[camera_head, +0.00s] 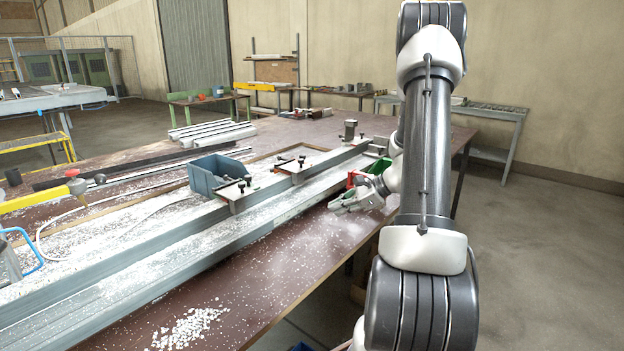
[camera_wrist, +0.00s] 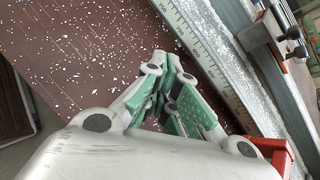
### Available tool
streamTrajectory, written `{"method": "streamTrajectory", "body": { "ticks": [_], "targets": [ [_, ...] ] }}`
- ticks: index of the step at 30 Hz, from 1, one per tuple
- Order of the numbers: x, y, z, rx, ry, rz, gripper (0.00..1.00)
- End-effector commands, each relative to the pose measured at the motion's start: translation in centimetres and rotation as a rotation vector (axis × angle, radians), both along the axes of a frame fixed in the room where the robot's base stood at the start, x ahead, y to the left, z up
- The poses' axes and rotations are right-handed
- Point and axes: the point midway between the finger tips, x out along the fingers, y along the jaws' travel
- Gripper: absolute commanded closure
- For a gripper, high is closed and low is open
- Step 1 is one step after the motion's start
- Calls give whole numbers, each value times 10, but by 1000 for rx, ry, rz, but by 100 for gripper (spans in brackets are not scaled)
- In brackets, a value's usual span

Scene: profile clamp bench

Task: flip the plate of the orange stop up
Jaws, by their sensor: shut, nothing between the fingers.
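Metal stops with black knobs sit along the long aluminium profile (camera_head: 150,238). One is at the near side (camera_head: 232,195) and another farther along (camera_head: 297,166). In the wrist view, part of a stop (camera_wrist: 262,32) shows at the upper right, with a small orange patch on its edge. I cannot tell for sure which stop in the head view is the orange one, or how its plate lies. My gripper (camera_head: 338,204) is shut and empty, over the table just in front of the profile. Its green-padded fingers (camera_wrist: 170,90) show in the wrist view, apart from the stop.
A blue-grey bin (camera_head: 213,172) stands behind the profile. A scale strip (camera_wrist: 205,62) runs along the rail. White chips litter the brown table (camera_head: 265,300), whose front is otherwise clear.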

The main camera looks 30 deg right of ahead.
Motion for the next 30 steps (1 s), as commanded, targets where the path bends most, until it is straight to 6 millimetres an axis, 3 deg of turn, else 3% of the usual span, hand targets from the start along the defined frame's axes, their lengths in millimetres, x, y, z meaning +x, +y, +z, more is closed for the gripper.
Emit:
{"method": "streamTrajectory", "body": {
  "ticks": [3,7,9,13,30],
  "targets": [
    [59,-28,6,170,-45,-248,100],
    [103,-51,42,308,-113,-428,100],
    [113,-56,52,380,-117,-493,100],
    [118,-53,50,425,-94,-517,100],
    [194,-23,21,422,-92,-513,100]
  ]
}}
